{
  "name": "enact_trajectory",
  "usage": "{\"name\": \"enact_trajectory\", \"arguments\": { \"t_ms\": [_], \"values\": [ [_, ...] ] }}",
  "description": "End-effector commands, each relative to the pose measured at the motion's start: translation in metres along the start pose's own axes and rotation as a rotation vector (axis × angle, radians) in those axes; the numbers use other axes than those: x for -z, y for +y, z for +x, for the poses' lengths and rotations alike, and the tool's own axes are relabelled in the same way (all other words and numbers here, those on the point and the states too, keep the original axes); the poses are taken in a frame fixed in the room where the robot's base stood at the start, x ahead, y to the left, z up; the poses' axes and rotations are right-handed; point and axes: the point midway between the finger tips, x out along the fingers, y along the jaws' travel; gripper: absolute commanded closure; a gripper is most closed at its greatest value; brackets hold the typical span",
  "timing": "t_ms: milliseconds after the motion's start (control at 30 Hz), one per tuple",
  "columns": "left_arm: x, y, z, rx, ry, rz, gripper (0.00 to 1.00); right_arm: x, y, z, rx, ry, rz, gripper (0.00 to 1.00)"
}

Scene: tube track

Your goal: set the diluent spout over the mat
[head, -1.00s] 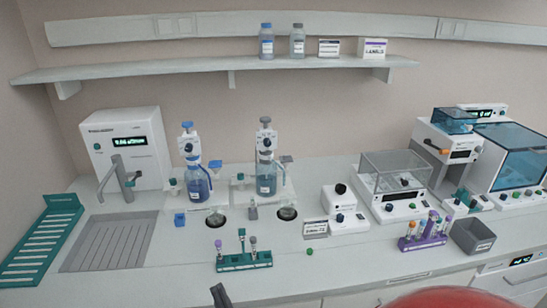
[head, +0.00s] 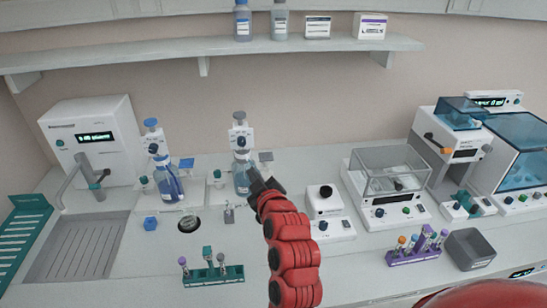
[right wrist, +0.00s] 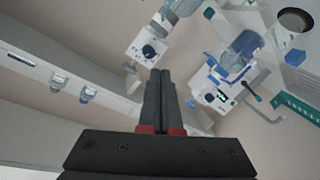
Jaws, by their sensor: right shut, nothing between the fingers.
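Two dispenser bottles stand on the bench in the head view: one with a blue cap (head: 166,182) at left, one with a grey cap (head: 239,142) at right. I cannot read which one is the diluent. A dark round mat (head: 189,224) lies in front of the blue-capped bottle. My right gripper (head: 252,172) is shut and empty, at the right side of the grey-capped bottle; whether it touches is unclear. Its arm hides that bottle's spout and the area in front. The right wrist view shows the closed fingers (right wrist: 160,78) and the blue dispenser (right wrist: 238,55). My left gripper is out of view.
A teal tube rack (head: 213,275) stands in front. A small white device (head: 326,210) and a glass-covered balance (head: 385,190) stand right of my arm. A sink grate (head: 75,248) and a white unit with a tap (head: 92,140) are at left. A shelf (head: 210,55) runs above.

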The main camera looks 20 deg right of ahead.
Motion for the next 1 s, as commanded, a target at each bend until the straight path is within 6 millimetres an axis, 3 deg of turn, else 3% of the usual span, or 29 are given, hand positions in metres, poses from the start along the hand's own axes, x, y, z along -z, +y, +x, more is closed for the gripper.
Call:
{"name": "enact_trajectory", "arguments": {
  "t_ms": [167, 367, 433, 867, 1000],
  "values": [
    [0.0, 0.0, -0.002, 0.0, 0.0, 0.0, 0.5, -0.002, -0.003, 0.001, 0.038, -0.023, -0.01, 1.0],
    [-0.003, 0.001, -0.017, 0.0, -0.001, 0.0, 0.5, -0.003, -0.004, 0.026, 0.035, -0.021, -0.01, 1.0],
    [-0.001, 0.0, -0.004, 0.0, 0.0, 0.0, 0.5, 0.0, -0.001, 0.036, 0.039, -0.027, -0.009, 1.0],
    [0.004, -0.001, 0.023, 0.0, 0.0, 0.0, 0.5, -0.001, -0.004, 0.098, 0.036, -0.024, -0.009, 1.0],
    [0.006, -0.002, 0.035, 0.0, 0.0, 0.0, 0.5, -0.024, -0.003, 0.102, 0.035, -0.027, -0.008, 1.0]
  ]
}}
